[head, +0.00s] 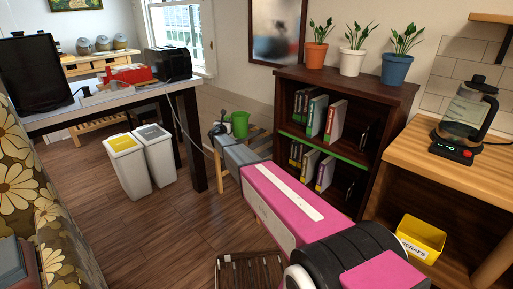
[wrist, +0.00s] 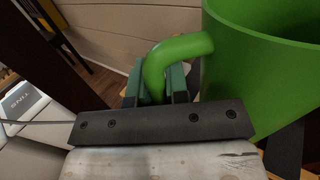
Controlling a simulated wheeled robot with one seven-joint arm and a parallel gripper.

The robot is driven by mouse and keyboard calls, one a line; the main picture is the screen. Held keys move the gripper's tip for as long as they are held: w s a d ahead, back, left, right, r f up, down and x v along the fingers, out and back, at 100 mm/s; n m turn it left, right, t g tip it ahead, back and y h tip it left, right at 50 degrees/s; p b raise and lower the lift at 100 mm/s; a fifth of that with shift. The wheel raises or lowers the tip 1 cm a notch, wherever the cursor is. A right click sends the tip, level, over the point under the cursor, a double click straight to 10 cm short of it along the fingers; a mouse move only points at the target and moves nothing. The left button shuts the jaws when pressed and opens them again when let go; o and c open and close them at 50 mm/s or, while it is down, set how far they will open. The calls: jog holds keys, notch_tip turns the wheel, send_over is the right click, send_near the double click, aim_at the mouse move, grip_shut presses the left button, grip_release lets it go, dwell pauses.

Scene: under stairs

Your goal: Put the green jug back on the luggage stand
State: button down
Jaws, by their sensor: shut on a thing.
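The green jug (head: 240,124) is upright at the far end of my arm in the head view. It fills the right side of the wrist view (wrist: 262,60), with its curved handle reaching left. My gripper (wrist: 158,85) is shut on that handle; its fingers stand on both sides of it. The luggage stand (head: 259,138), with a light wooden frame and dark straps, is at and just behind the jug. Part of it is hidden by my arm and the jug. I cannot tell whether the jug touches the stand.
A dark bookcase (head: 340,90) with potted plants stands close on the right. A table (head: 110,98) and two white bins (head: 128,165) stand on the left. A yellow scraps bin (head: 422,238) is at the lower right. Floor (head: 180,225) is clear left of my arm.

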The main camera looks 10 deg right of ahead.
jog(key=shift+w+d+f, duration=0.55)
jog(key=shift+d+f, duration=1.25)
jog(key=shift+d, duration=0.05)
jog(key=shift+w+d+f, duration=0.55)
jog(key=shift+d+f, duration=1.3)
jog(key=shift+w+d+f, duration=0.55)
jog(key=shift+d+f, duration=1.25)
jog(key=shift+d, duration=0.05)
jog(key=shift+f, duration=0.15)
jog(key=c, duration=1.1)
grip_release()
